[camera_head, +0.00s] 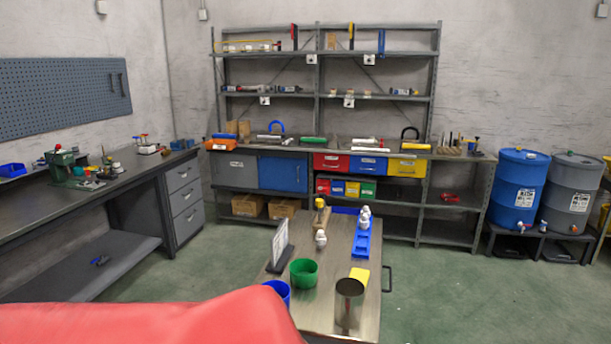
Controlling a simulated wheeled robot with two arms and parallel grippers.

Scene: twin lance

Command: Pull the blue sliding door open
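The blue sliding door (283,174) is the right panel of a low cabinet under the shelf unit's counter at the back. It stands beside a grey panel (235,171) on its left, and both panels cover the cabinet front. What is behind them is hidden. Neither of my grippers is in view, and nothing touches the blue door.
A metal-topped table (327,265) with cups and small items stands in front of the cabinet. A workbench (80,210) runs along the left wall. Blue (518,185) and grey (572,190) barrels stand at right. A large red shape fills the lower left. Green floor is open at right.

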